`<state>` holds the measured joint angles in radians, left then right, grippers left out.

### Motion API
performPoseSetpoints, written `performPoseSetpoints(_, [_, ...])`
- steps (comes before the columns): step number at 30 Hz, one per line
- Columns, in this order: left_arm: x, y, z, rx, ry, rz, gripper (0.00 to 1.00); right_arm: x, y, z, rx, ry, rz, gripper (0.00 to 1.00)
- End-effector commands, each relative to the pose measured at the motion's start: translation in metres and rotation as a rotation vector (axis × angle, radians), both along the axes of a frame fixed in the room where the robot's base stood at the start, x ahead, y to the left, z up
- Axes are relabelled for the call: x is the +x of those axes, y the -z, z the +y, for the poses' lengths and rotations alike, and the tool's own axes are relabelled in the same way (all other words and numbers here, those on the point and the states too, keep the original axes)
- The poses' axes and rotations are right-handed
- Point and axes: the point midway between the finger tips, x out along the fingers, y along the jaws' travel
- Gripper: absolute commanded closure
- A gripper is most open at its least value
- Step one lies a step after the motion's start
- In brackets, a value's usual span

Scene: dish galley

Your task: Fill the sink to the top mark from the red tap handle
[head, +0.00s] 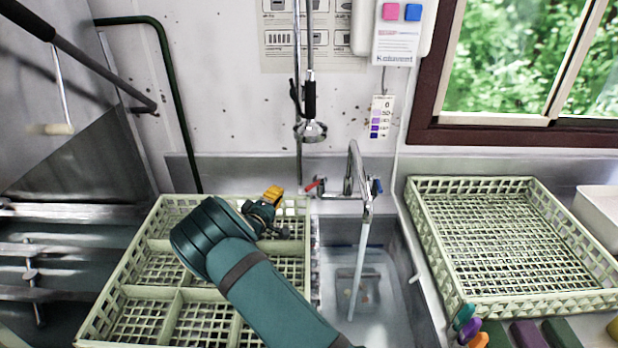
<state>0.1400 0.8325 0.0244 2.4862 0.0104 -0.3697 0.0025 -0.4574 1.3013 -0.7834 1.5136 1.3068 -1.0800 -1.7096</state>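The tap (353,178) stands behind the sink (388,262), with a red handle (315,187) on its left and a blue handle (376,186) on its right. A water stream (359,265) runs from the spout into the sink. Clear water stands in the sink; its level is hard to read. A thin blue line shows on the sink's back wall. My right gripper (273,195) is left of the red handle, apart from it, above the left rack. Its yellow fingertips look together and empty. My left gripper is out of view.
A pale dish rack (150,247) lies left of the sink, and another rack (412,215) lies right. A spray head (310,131) hangs above the tap. Coloured knobs (466,318) sit at the front right. A white tub (598,212) stands far right.

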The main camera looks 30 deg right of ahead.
Motion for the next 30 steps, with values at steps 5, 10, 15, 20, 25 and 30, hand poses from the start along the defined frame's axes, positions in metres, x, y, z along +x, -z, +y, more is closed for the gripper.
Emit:
performPoseSetpoints(5, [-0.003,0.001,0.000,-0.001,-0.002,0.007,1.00,0.003,-0.001,-0.007,-0.014,0.011,0.001,1.00])
performPoseSetpoints(10, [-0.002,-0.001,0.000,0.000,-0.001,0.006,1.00,0.017,-0.002,-0.029,-0.014,0.012,0.001,1.00])
performPoseSetpoints(15, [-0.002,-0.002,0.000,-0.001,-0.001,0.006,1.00,0.034,-0.004,-0.053,-0.013,0.011,0.000,1.00])
performPoseSetpoints(20, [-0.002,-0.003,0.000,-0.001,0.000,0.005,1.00,0.047,-0.005,-0.072,-0.011,0.009,0.000,1.00])
performPoseSetpoints(25, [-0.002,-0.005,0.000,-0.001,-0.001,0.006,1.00,0.052,-0.006,-0.085,-0.012,0.008,0.004,1.00])
performPoseSetpoints(30, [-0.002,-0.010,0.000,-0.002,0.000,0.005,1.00,0.037,-0.004,-0.088,-0.013,0.007,0.004,1.00])
